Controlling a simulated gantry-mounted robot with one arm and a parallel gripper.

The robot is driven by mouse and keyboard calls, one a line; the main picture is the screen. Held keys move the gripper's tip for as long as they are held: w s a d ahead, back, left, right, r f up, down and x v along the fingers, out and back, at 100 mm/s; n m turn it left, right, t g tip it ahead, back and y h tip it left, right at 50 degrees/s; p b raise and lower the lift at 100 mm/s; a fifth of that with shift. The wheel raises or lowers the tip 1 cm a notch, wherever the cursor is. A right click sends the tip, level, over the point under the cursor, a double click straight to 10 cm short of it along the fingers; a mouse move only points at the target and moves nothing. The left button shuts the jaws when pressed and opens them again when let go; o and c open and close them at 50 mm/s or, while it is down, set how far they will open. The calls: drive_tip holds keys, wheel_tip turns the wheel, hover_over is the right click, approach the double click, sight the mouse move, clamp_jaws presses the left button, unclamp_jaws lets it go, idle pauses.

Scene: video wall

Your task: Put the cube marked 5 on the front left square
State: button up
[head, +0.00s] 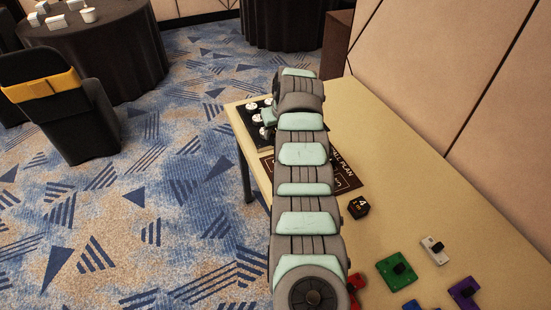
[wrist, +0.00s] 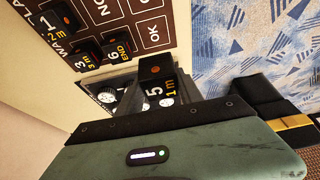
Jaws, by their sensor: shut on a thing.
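In the wrist view my gripper (wrist: 158,104) is shut on a black cube marked 5 (wrist: 155,72), with "1m" in orange beside the digit. The dark plan board (wrist: 130,18) lies beyond it with printed squares, one reading OK. Black cubes sit on the board, including one marked 6 END (wrist: 117,45), one marked 3 (wrist: 84,56) and one at the upper left (wrist: 62,18). In the head view my arm hides the gripper, the held cube and much of the plan board (head: 347,179). Which square is front left cannot be told.
A black cube marked 4 (head: 358,207) sits on the table (head: 420,180) right of my arm. Green (head: 394,272), white (head: 435,251) and purple (head: 466,291) plates lie nearer. A black panel with white knobs (head: 253,122) stands at the far left edge.

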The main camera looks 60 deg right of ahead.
wheel_tip(320, 180, down, 11)
drive_tip(key=shift+f+b, duration=0.1)
drive_tip(key=shift+b, duration=1.1)
drive_tip(key=shift+w, duration=0.1)
drive_tip(key=shift+f, duration=0.15)
drive_tip(key=o, duration=1.4)
drive_tip(key=shift+a+r+p, duration=0.1)
drive_tip(key=shift+r+p, duration=0.35)
drive_tip(key=shift+r, duration=0.35)
drive_tip(key=p+v, duration=0.1)
drive_tip(key=v, duration=0.2)
drive_tip(key=p+v, duration=0.1)
drive_tip(key=v, duration=0.3)
drive_tip(key=p+v, duration=0.1)
drive_tip(key=v, duration=0.2)
drive_tip(key=shift+s+a+r, duration=0.15)
drive_tip(key=shift+s+r, duration=0.1)
drive_tip(key=shift+s, duration=0.15)
